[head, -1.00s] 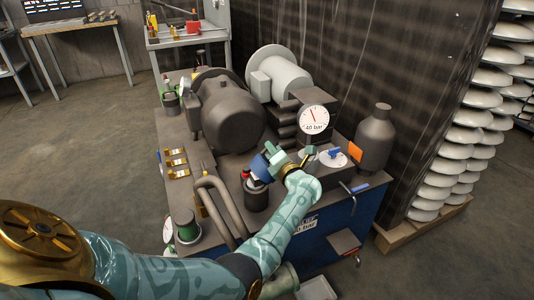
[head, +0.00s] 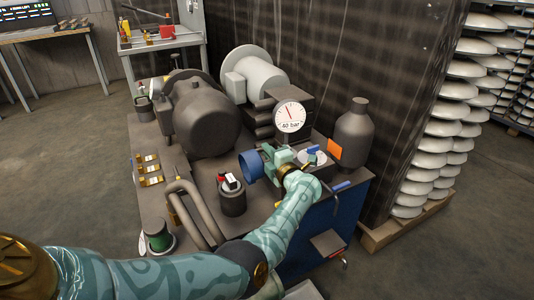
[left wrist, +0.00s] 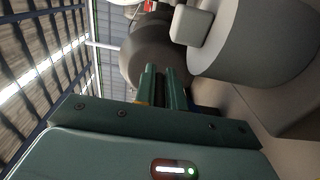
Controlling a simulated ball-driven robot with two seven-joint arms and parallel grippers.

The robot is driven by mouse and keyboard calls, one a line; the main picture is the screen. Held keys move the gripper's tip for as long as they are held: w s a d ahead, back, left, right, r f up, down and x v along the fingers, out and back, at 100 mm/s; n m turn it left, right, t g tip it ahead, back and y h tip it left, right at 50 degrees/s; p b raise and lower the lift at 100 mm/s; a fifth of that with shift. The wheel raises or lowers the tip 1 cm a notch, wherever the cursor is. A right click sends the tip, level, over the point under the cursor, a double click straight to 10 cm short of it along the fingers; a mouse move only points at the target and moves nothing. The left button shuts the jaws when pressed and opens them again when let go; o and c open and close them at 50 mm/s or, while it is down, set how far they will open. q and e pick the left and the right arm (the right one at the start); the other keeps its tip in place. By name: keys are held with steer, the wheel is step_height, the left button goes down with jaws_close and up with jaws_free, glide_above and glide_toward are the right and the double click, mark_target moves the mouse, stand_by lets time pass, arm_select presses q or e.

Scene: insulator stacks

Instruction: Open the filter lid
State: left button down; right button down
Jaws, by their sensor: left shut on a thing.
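My left gripper (head: 274,158) is shut on a blue cylindrical lid (head: 249,168), which is tilted on its side in the air. The dark filter canister (head: 232,202) stands upright on the machine top, below and left of the lid and apart from it. Small red and white-and-black parts show at the canister's top, with no lid over them. In the left wrist view my gripper's green fingers (left wrist: 164,85) lie close together; I cannot make out the lid between them. My right gripper is not in view.
A pressure gauge (head: 290,117) reading 40 bar stands behind the gripper, with a dark bottle (head: 352,135) to its right. Bent pipes (head: 193,210) and a green-banded pot (head: 158,236) stand left of the canister. White insulator stacks (head: 412,165) are at the right.

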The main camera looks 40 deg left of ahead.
arm_select(q)
steer(key=shift+f, duration=0.15)
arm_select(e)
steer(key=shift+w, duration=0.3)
arm_select(q)
steer(key=c, duration=1.5)
jaws_free()
steer(key=shift+d, duration=0.1)
